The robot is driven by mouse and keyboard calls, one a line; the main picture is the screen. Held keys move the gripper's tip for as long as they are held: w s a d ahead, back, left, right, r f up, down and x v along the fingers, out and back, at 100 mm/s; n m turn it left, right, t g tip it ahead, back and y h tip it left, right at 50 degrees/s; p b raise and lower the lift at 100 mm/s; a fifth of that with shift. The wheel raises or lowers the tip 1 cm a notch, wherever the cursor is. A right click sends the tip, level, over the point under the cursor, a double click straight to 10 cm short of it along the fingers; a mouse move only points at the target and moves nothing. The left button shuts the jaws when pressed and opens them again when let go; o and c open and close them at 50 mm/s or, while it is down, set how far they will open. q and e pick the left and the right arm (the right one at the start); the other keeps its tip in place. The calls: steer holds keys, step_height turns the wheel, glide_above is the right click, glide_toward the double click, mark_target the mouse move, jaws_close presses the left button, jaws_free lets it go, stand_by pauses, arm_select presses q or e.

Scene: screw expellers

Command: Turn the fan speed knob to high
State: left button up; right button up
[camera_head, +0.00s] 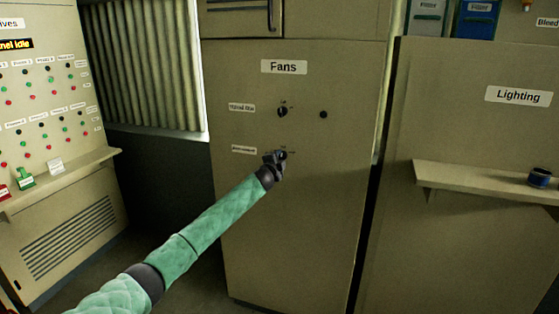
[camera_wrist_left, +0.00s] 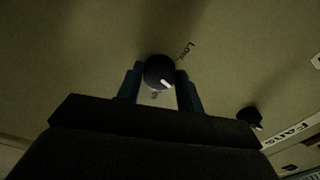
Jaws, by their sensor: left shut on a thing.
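The fan cabinet (camera_head: 290,210) is beige with a "Fans" sign. The lower dark round knob (camera_head: 283,154) sits on its front, beside a small white label (camera_head: 244,149) too small to read surely. My left gripper (camera_head: 274,160) reaches it from the lower left and partly covers it. In the left wrist view, the knob (camera_wrist_left: 159,72) lies between my two fingers, one on each side, and the gripper is shut on it. A white mark shows on the knob's lower right. Printing that looks like "Low" stands above right of it. My right gripper is not in view.
An upper knob (camera_head: 283,111) and a small dark round part (camera_head: 323,114) sit above on the same cabinet. At right, a shelf (camera_head: 480,180) juts from the "Lighting" cabinet. At left stands a control panel (camera_head: 50,110) with several coloured buttons and a ledge.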

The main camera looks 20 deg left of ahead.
arm_select(q)
steer(key=shift+m, duration=1)
steer(key=m+p, duration=0.1)
steer(key=m, duration=0.2)
steer(key=shift+r+m, duration=0.1)
steer(key=shift+m, duration=0.2)
steer(key=shift+m+p, duration=0.35)
steer(key=shift+m, duration=1.55)
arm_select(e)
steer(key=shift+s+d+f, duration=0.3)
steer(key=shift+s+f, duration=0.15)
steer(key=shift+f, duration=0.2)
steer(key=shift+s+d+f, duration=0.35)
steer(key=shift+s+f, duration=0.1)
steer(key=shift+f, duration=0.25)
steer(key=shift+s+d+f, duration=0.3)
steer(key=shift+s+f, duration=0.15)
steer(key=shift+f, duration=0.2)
arm_select(q)
steer(key=o, duration=0.9)
steer(key=shift+o, duration=0.4)
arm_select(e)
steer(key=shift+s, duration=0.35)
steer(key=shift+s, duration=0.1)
